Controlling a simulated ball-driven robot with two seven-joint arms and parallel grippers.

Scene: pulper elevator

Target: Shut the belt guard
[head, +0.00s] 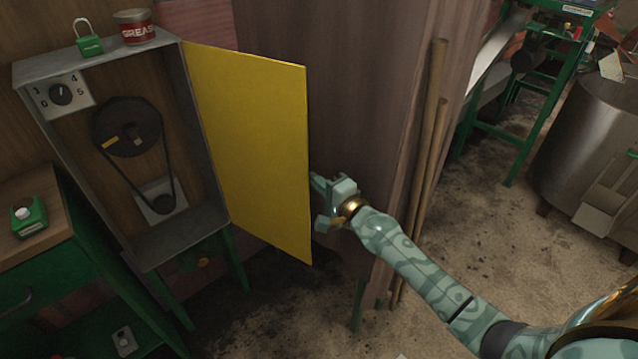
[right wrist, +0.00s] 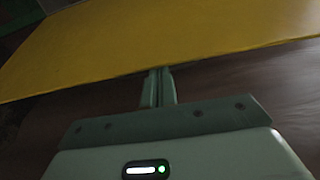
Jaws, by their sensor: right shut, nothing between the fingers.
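The belt guard (head: 255,150) is a yellow panel that stands open, swung out to the right of a grey metal box (head: 180,241). Inside the box are a dark pulley (head: 127,126) and a belt running down to a smaller lower shaft. My right gripper (head: 316,200) is shut and empty, close to the guard's free right edge. In the right wrist view, the shut fingertips (right wrist: 159,74) are at the lower edge of the yellow guard (right wrist: 160,40); whether they touch it I cannot tell. My left gripper is not in view.
A green padlock (head: 90,45) and a red grease tin (head: 133,27) stand on the box top. A dial (head: 61,93) is inside it. A green bench (head: 40,245) is at left. Wooden poles (head: 427,150) lean behind my right arm, and a brown panel is behind the guard.

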